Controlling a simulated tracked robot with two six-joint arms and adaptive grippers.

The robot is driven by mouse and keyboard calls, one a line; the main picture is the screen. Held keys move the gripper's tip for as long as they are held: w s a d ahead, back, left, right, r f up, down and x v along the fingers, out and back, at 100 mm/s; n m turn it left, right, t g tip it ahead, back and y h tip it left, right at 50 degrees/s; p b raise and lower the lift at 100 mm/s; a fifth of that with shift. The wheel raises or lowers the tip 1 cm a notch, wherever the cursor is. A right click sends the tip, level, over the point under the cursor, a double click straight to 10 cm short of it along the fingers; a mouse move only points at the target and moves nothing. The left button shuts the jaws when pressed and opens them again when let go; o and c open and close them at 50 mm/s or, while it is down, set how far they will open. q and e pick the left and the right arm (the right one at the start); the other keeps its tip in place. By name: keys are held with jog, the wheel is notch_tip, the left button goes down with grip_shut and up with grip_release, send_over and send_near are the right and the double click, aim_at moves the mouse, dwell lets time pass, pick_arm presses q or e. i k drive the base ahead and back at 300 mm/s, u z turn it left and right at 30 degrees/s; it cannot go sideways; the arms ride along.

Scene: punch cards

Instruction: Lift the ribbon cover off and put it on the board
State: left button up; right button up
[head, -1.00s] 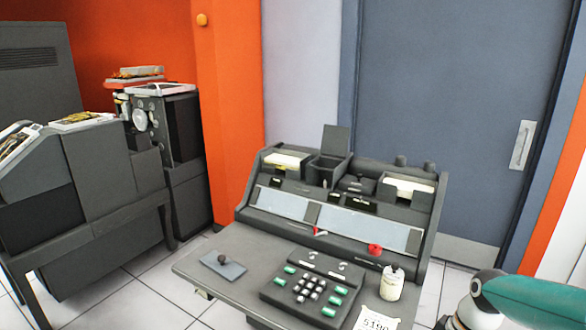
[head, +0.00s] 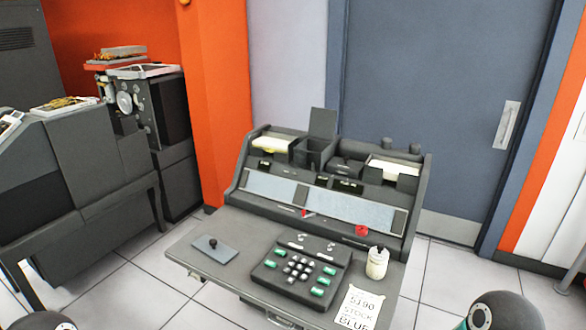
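A flat grey-blue plate with a dark knob (head: 213,248) lies on the left of the grey desk board (head: 190,232) of a card punch machine. It looks like the ribbon cover, but I cannot be sure. On top of the machine, a dark compartment (head: 310,150) stands with its flap (head: 322,122) raised. Neither gripper shows. Only rounded parts of my arms show at the bottom left and bottom right edges, well apart from the plate.
A keypad block (head: 300,270) with green keys fills the board's middle. To its right are a white bottle (head: 377,262) and a paper note (head: 360,308). Card trays (head: 392,170) sit on the machine's top. Another dark machine (head: 90,190) stands at left.

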aim_at(343, 167)
jog(key=u, duration=1.15)
jog(key=i, duration=0.15)
jog(key=z, duration=3.1)
jog(key=i, duration=3.65)
jog(key=u, duration=1.2)
